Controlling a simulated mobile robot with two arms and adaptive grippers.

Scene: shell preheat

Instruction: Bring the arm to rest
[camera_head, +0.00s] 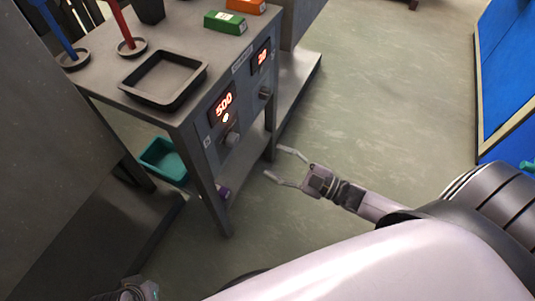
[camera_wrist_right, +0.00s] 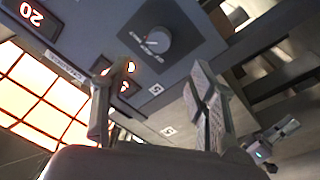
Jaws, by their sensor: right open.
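My right gripper (camera_head: 276,163) is open and empty, with its two fingers spread beside the front of the grey control bench. Its fingers also show in the right wrist view (camera_wrist_right: 150,82), with the control panel (camera_wrist_right: 75,50) beyond them. A dark knob (camera_wrist_right: 156,40) on that panel is apart from the fingers. In the head view, the bench's panel has a lit display (camera_head: 223,104) reading 500 and another lit display (camera_head: 262,56) reading 20, each with a knob below. Part of what may be my left gripper shows at the bottom edge; its fingers cannot be made out.
A black square tray (camera_head: 127,78), red and blue rods on round stands, and green (camera_head: 225,22) and orange boxes stand on the bench. A teal bin (camera_head: 160,163) sits below. A blue panel (camera_head: 505,60) is at right. The floor (camera_head: 390,90) between is clear.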

